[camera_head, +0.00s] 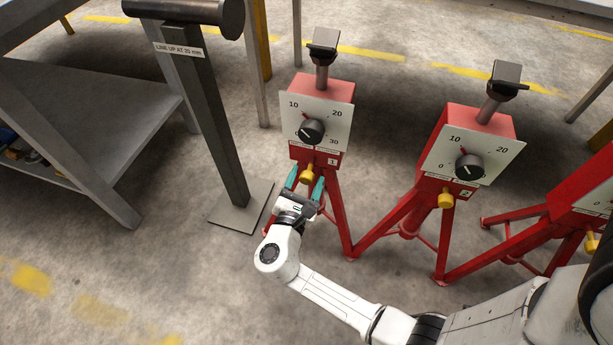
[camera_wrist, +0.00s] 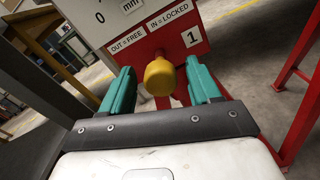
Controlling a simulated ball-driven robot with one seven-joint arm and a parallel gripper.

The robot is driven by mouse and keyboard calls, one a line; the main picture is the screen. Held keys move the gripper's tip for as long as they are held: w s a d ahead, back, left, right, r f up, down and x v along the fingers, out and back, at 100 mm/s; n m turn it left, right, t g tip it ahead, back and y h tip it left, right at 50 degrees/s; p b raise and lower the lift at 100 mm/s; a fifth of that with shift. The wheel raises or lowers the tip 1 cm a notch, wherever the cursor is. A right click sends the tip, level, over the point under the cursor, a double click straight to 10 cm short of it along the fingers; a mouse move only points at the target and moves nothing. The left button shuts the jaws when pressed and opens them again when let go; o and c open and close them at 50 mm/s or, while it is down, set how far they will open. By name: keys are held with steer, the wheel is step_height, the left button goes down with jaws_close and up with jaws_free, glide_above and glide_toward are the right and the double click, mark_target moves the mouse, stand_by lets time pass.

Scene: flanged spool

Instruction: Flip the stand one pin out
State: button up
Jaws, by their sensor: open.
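Stand one (camera_head: 325,115) is a red stand with a white dial plate and a black knob (camera_head: 312,131). Its yellow pin (camera_head: 307,173) sticks out of the red front below the plate. In the wrist view the yellow pin (camera_wrist: 160,76) lies between my teal fingers, with a gap on each side. Beside it are the labels "OUT = FREE", "IN = LOCKED" and "1" (camera_wrist: 192,38). My gripper (camera_head: 305,185) is open and just in front of the pin. The pin's shaft is mostly hidden behind its yellow head, so its depth is hard to tell.
Stand two (camera_head: 470,150) with its own yellow pin (camera_head: 445,201) is to the right, and a third red stand (camera_head: 590,195) is at the right edge. A dark post (camera_head: 212,120) labelled "LINE UP AT 35 mm" and a grey bench (camera_head: 100,120) are on the left.

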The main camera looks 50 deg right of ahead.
steer(key=p+v, duration=0.2)
steer(key=v, duration=0.8)
steer(key=shift+r, duration=0.1)
steer(key=s+d+f+m+g+y, duration=0.2)
steer(key=s+d+m+g+y, duration=0.1)
steer(key=s+m+y, duration=0.3)
steer(key=s+d+f+m+g+y, duration=0.2)
steer(key=s+m+g+y, duration=0.2)
steer(key=s+m, duration=0.4)
steer(key=s+a+r+m+t+y, duration=0.1)
steer(key=a+r+m+t+y, duration=0.15)
steer(key=a+m+y, duration=0.35)
step_height(320, 180, up, 29)
steer(key=d+n+p, duration=0.1)
steer(key=p, duration=2.7)
steer(key=shift+f+g+y, duration=0.15)
steer(key=shift+g+y, duration=0.2)
steer(key=shift+y, duration=0.05)
